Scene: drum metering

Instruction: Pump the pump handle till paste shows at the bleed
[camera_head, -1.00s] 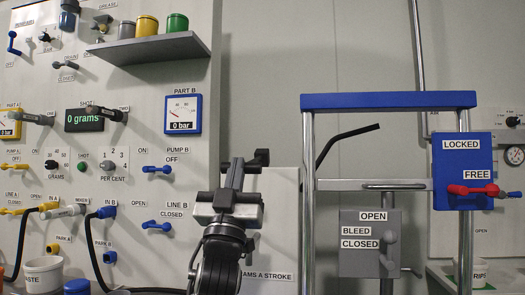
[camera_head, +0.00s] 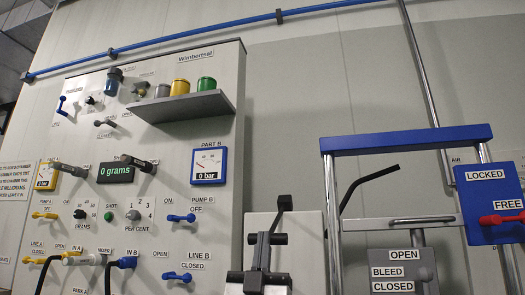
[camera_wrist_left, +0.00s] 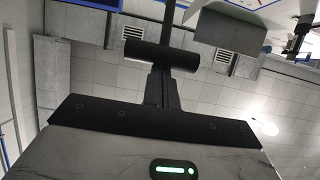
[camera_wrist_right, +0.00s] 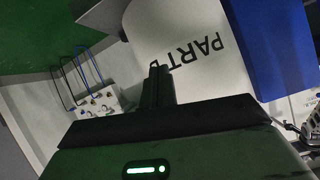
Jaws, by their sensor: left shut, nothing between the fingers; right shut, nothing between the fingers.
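The black bent rod (camera_head: 368,184), likely the pump handle, rises to the right inside the blue-topped frame. The grey bleed plate (camera_head: 393,266), labelled OPEN, BLEED and CLOSED, is at the bottom right of the head view; its lower part is cut off and no paste shows. My left gripper (camera_head: 284,203) points up left of the frame, shut and empty, apart from the rod in the picture. It also shows in the left wrist view (camera_wrist_left: 168,15). My right gripper (camera_wrist_right: 158,85) is shut and empty in its wrist view, in front of a white surface marked PART.
The blue crossbar (camera_head: 405,139) and metal posts surround the rod. A blue LOCKED/FREE plate (camera_head: 490,195) with a red lever (camera_head: 503,218) is at right. A control panel (camera_head: 215,125) with gauges and valves fills the left. Its shelf (camera_head: 180,105) sticks out.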

